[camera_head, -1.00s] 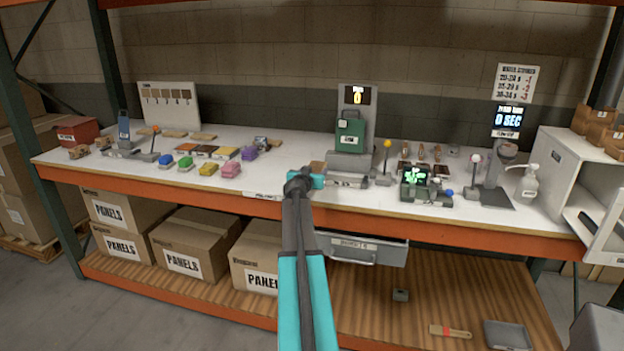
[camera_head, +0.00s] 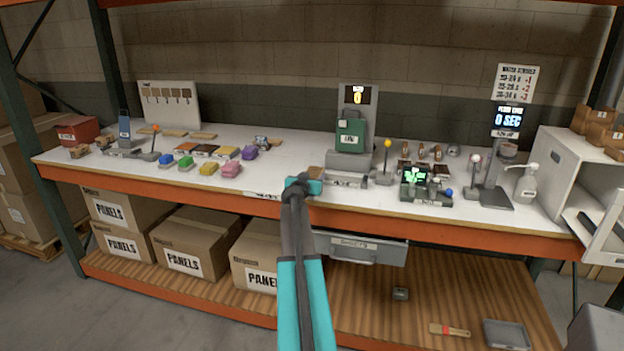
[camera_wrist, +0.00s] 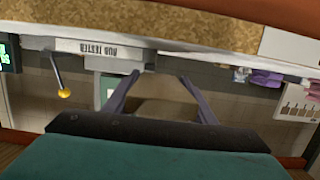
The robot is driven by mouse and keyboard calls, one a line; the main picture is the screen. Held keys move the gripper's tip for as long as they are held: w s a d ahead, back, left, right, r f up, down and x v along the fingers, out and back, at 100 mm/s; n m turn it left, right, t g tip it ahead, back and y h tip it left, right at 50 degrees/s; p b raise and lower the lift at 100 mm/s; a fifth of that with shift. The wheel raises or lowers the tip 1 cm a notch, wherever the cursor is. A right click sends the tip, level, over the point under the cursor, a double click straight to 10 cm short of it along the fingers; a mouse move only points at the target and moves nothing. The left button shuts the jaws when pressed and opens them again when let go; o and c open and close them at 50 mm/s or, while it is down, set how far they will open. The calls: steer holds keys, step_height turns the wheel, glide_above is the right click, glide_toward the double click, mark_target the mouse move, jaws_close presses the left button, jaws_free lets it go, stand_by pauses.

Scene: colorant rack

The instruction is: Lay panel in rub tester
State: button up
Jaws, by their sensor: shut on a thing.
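The rub tester (camera_head: 345,181) stands at the middle of the bench, with a low grey labelled bed in front, a green weight block (camera_head: 351,136) and a display reading 0. Its label also shows upside down in the wrist view (camera_wrist: 98,50). My gripper (camera_head: 303,184) is at the bench's front edge, just left of the tester's bed. A small brown panel (camera_head: 315,172) shows just beyond it, at the left end of the bed. In the wrist view my gripper (camera_wrist: 160,77) is shut on the panel (camera_wrist: 165,88), a tan piece between the fingers. Its far edge is unclear.
A yellow-knobbed lever (camera_head: 387,145) stands right of the tester. A green-screened device (camera_head: 426,185) sits farther right. Coloured blocks (camera_head: 231,169) lie to the left. An open drawer (camera_head: 361,247) hangs below the bench edge. Bare bench lies between the blocks and tester.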

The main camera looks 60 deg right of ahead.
steer(key=shift+f, duration=0.25)
steer(key=shift+f+b, duration=0.15)
steer(key=shift+b, duration=0.15)
steer(key=o, duration=1.1)
steer(key=shift+c, duration=0.2)
steer(key=shift+r+p, duration=0.25)
steer(key=shift+p, duration=0.1)
steer(key=shift+b+v, duration=0.4)
steer(key=shift+v, duration=0.95)
steer(key=b+v, duration=0.2)
steer(key=v, duration=0.7)
steer(key=shift+a, duration=0.2)
